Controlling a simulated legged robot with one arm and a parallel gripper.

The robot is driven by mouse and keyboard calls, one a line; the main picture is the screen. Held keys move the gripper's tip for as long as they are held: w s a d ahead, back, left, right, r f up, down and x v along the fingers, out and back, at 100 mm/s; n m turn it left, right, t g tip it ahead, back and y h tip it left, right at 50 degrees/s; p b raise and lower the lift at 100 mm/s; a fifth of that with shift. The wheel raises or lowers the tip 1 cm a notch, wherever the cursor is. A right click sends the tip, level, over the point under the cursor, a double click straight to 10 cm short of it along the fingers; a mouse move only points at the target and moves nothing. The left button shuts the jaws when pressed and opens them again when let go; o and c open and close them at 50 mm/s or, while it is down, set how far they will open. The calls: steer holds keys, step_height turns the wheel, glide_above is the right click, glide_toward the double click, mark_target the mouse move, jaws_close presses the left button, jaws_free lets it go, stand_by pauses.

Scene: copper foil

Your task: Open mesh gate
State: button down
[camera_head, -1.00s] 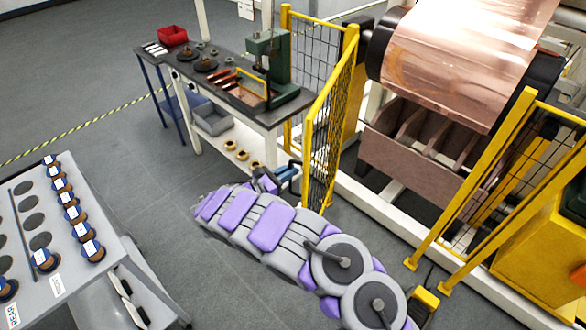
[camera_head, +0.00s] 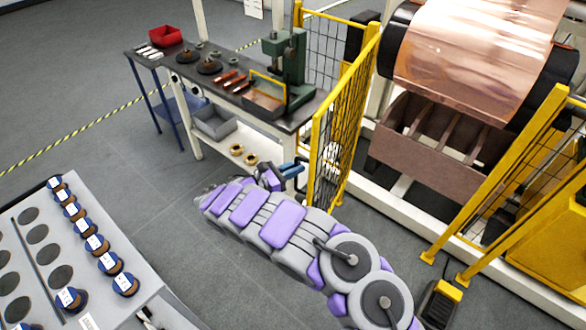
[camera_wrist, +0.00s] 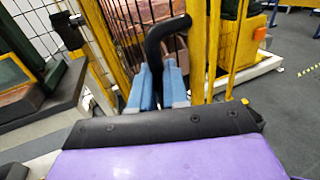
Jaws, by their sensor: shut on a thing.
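The yellow-framed mesh gate (camera_head: 316,150) stands swung out from the machine enclosure, its free edge toward the workbench, in the head view. My gripper (camera_head: 292,167), with blue fingers, is at the lower part of that free edge. In the wrist view, the blue fingers (camera_wrist: 159,88) are shut on the black curved handle (camera_wrist: 164,32), with the gate's yellow frame and mesh (camera_wrist: 98,42) just behind. The exact contact is partly hidden by the fingers and wrist.
A workbench (camera_head: 318,103) with a green press (camera_head: 288,62) stands close left of the gate. A copper foil roll (camera_head: 470,45) is behind it. A fixed yellow fence (camera_head: 500,175) is at right. A spool tray (camera_head: 45,200) is lower left. Floor between is clear.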

steer(key=shift+d+f, duration=0.1)
steer(key=c, duration=1.5)
jaws_free()
steer(key=shift+w, duration=0.1)
steer(key=shift+c, duration=0.2)
steer(key=o, duration=0.4)
steer(key=shift+w+d+f, duration=0.1)
steer(key=shift+w+f, duration=0.05)
steer(key=shift+w, duration=0.05)
steer(key=p+v, duration=0.1)
steer(key=v, duration=1.6)
steer(key=shift+s+a, duration=0.1)
steer(key=shift+a, duration=0.15)
